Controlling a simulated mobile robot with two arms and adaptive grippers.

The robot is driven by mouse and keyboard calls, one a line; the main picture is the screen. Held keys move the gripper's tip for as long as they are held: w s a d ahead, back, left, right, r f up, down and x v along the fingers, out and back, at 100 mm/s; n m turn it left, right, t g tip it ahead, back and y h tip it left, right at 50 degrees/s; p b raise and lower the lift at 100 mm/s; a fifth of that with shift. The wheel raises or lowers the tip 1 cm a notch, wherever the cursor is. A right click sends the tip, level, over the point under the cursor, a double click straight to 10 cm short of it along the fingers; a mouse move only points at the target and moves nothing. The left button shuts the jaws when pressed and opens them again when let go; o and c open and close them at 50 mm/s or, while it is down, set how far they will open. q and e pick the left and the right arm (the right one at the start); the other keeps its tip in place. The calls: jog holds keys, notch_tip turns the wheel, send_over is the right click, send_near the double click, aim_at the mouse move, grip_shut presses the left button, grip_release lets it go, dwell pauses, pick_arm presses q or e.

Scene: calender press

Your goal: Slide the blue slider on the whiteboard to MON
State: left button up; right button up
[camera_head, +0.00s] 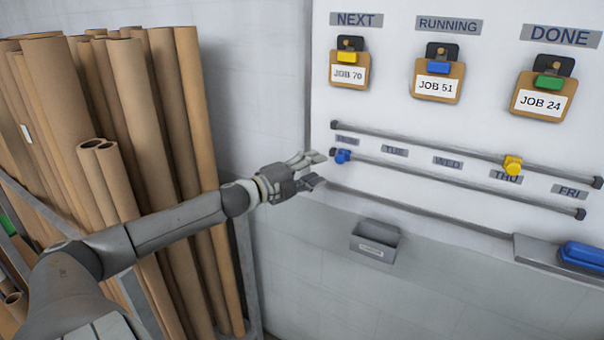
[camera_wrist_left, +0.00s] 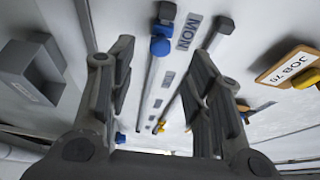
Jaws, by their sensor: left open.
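The blue slider (camera_head: 342,156) is at the far left end of the lower rail (camera_head: 450,182) on the whiteboard (camera_head: 390,110), just below the MON label (camera_head: 347,140). In the left wrist view the blue slider (camera_wrist_left: 160,46) sits near the rail's end, beside the MON label (camera_wrist_left: 189,32). My left gripper (camera_head: 318,170) is open and empty, just left of the slider and apart from it. Its two fingers (camera_wrist_left: 160,90) show spread in the left wrist view, with the slider beyond them. My right gripper is not in view.
A yellow slider (camera_head: 513,165) is on the upper rail near THU. A small grey box (camera_head: 375,241) is mounted below the board. A tray with a blue eraser-like object (camera_head: 582,254) is at the lower right. Tall cardboard tubes (camera_head: 140,110) stand behind my left arm.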

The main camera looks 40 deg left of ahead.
pick_arm(q)
jog(key=shift+s+a, duration=0.15)
jog(key=shift+s, duration=0.65)
jog(key=shift+s+a, duration=0.15)
jog(key=shift+s, duration=0.65)
